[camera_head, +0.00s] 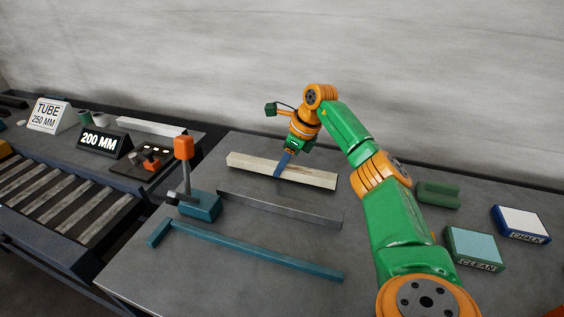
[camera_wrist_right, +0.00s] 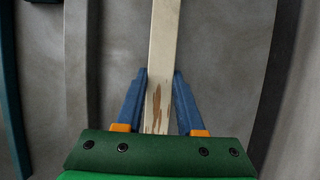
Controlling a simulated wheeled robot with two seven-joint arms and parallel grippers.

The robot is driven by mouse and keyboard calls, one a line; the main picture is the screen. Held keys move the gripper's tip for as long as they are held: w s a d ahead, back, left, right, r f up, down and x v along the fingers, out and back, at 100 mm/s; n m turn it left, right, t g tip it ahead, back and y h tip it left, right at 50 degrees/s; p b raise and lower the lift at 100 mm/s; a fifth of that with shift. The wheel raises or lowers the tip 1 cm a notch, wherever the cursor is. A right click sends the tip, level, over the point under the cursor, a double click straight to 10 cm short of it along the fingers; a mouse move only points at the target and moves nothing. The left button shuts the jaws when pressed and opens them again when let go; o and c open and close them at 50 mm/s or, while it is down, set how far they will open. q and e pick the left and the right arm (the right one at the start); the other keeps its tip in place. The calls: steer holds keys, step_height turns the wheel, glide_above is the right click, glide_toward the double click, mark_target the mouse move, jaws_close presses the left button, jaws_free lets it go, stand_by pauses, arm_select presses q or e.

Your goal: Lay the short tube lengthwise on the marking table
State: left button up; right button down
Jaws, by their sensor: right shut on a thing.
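My right gripper (camera_head: 281,168) is shut across the middle of a pale wooden bar (camera_head: 318,178) on the grey marking table (camera_head: 215,283). In the right wrist view its blue fingers (camera_wrist_right: 160,90) sit on both sides of the bar (camera_wrist_right: 163,45), which has brown marks. I cannot tell whether the bar touches the table. A light metal bar (camera_head: 152,126), perhaps the short tube, lies on the bench at the left, beyond the "200 MM" sign (camera_head: 101,140). My left gripper is out of view.
A dark flat steel strip (camera_head: 280,209), a teal T-square (camera_head: 250,252) and a teal stand with an orange top (camera_head: 200,205) occupy the table's left and middle. A green block (camera_head: 437,194), a "CLEAN" box (camera_head: 474,248) and a "CHALK" box (camera_head: 521,222) are at right. A roller conveyor (camera_head: 75,208) runs at far left.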

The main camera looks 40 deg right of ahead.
steer(key=shift+f, duration=0.55)
steer(key=shift+c, duration=2.2)
jaws_free()
steer(key=shift+r, duration=0.1)
